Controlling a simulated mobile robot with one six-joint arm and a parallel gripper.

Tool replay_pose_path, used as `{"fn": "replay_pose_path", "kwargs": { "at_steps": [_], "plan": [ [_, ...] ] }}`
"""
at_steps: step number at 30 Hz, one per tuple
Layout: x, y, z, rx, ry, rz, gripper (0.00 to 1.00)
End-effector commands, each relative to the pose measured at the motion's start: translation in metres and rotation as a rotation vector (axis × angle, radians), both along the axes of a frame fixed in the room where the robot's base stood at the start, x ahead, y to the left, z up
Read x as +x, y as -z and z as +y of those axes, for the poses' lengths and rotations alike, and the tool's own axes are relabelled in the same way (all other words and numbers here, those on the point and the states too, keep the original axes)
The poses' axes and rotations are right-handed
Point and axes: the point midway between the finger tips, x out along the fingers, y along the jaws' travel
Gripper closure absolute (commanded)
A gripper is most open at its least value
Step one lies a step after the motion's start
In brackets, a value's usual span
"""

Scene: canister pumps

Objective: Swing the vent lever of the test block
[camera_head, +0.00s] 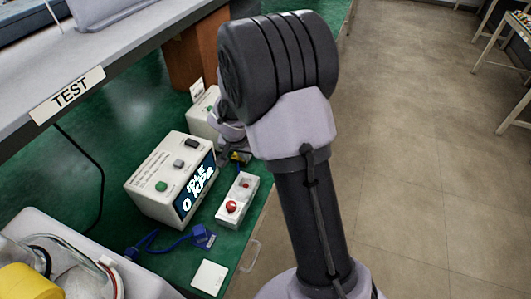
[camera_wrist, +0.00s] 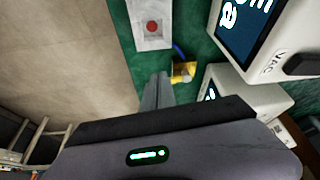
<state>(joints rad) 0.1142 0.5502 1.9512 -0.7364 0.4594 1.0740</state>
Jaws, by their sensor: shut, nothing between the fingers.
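A small yellow block (camera_wrist: 184,72), which looks like the test block, sits on the green mat in the wrist view. A short blue piece (camera_wrist: 179,50) sticks out at its upper side; it may be the vent lever, but I cannot tell for sure. In the head view only a bit of yellow (camera_head: 236,157) shows beside my arm. My gripper (camera_wrist: 158,80) has its fingers shut with nothing between them, just left of the yellow block. I cannot tell whether they touch it. In the head view my arm hides most of this spot.
A cream box (camera_head: 150,190) with a display reading "IDLE 0 kPa" stands left, with another box (camera_head: 204,113) behind it. A white box with a red button (camera_head: 231,206) lies near the mat's edge. A blue cable (camera_head: 170,240) and a white card (camera_head: 209,277) lie in front.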

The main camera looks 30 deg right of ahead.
Motion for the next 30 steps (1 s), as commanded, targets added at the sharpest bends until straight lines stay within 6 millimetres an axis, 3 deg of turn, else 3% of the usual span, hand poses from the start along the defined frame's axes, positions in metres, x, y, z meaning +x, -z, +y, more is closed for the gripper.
{"fn": "replay_pose_path", "kwargs": {
  "at_steps": [12,19,30],
  "plan": [
    [0.023,0.087,-0.025,0.002,0.009,0.003,1.0],
    [0.047,0.08,-0.048,0.002,0.012,0.001,1.0],
    [0.051,0.08,-0.052,0.002,0.009,0.001,1.0]
  ]
}}
